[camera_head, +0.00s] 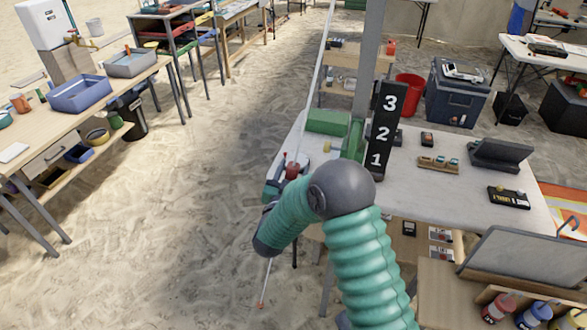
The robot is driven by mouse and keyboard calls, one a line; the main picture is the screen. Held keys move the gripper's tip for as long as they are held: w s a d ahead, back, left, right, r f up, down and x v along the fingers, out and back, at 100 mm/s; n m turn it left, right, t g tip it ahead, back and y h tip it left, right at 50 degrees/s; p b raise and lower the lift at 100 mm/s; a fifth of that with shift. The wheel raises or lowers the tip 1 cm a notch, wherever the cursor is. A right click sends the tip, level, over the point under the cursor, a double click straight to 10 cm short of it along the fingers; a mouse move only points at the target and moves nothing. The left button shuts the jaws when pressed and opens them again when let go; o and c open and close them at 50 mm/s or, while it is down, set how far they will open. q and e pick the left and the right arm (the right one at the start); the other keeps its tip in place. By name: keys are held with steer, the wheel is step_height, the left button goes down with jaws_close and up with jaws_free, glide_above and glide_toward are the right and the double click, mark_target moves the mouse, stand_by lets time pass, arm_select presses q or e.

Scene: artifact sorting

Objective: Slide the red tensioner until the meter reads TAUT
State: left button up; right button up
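A red knob-like piece, likely the tensioner (296,170), sits near the left edge of the white table, by a long thin pale line (322,55). The line runs from the top of the view down past the table edge to a small orange end (260,305). My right arm, teal and grey, comes up from the bottom and bends left. Its gripper (275,190) appears beside and just left of the red piece; its fingers are too small and partly hidden to read, and I cannot tell contact. No meter reading TAUT is legible. My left gripper is out of view.
A dark board numbered 1, 2, 3 (384,130) stands by a grey post on the white table (440,200). A green box (328,122) lies behind the red piece. A small wooden block set (438,164) and dark devices sit rightward. Open sand (190,210) lies left.

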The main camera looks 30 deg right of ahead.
steer(key=shift+w+d, duration=0.15)
steer(key=shift+c, duration=0.4)
jaws_close()
stand_by(1.0)
